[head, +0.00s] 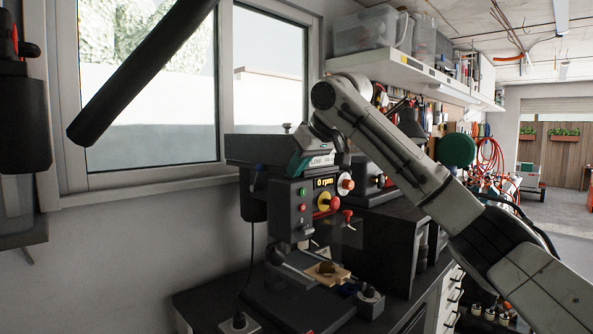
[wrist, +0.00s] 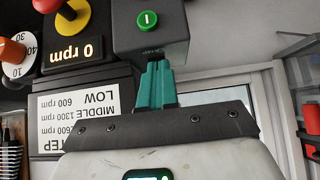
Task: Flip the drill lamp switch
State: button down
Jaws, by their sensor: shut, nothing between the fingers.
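The drill (head: 290,185) is a dark bench machine with a yellow "0 rpm" display. A column of small controls, red and green among them, sits on its front left; I cannot tell for sure which is the lamp switch. In the wrist view the dark control box (wrist: 178,45) carries a round green button (wrist: 147,20) with a white mark. My gripper (wrist: 155,66) has teal fingers, shut and empty, with tips at the box's lower edge; I cannot tell whether they touch. In the head view my gripper (head: 295,170) is at the upper front of the drill, partly hidden.
A yellow and red knob (head: 328,203) and a red-white knob (head: 345,185) stick out right of the controls. The speed label plate (wrist: 90,122) is close left of my fingers in the wrist view. A wooden piece (head: 328,273) lies on the drill table. A window (head: 150,90) is behind.

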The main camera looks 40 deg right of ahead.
jog(key=shift+r+p, duration=0.75)
jog(key=shift+p, duration=0.15)
jog(key=shift+r, duration=0.1)
jog(key=shift+r+p, duration=0.25)
jog(key=shift+p, duration=0.15)
notch_tip(320, 180, up, 4)
jog(key=p, duration=0.4)
jog(key=shift+s+f, duration=0.1)
jog(key=s+f+b+v, duration=0.1)
jog(key=b+v, duration=0.2)
jog(key=v, duration=0.6)
jog(key=shift+s, duration=0.5)
jog(key=shift+d, duration=0.1)
